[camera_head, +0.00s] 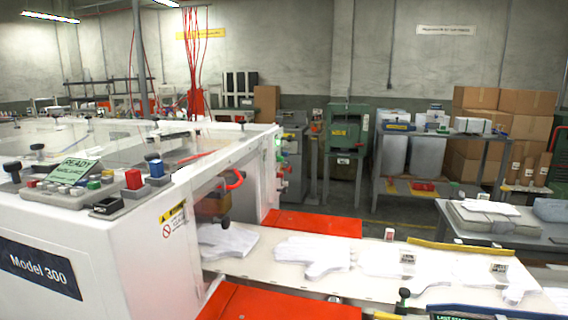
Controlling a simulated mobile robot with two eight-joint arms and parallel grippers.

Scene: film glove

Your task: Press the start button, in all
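A white machine (150,255) marked "Model 300" fills the left of the head view. On its top front edge is a control panel with a green display (73,170) whose top line appears to read "READY". Small coloured buttons sit in front of the display, among them a green button (94,185). A large red button (134,179) and a blue-topped button (155,166) stand to the right. Black knobs (13,171) stand at the left. No label readable here tells which one is the start button. Neither of my grippers is in view.
A conveyor belt (262,280) carries several white glove shapes (312,254) out of the machine to the right, between red-orange panels (315,223). A grey table (460,234) stands at the right. Shelves, a green press (346,130) and cardboard boxes (500,110) stand behind.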

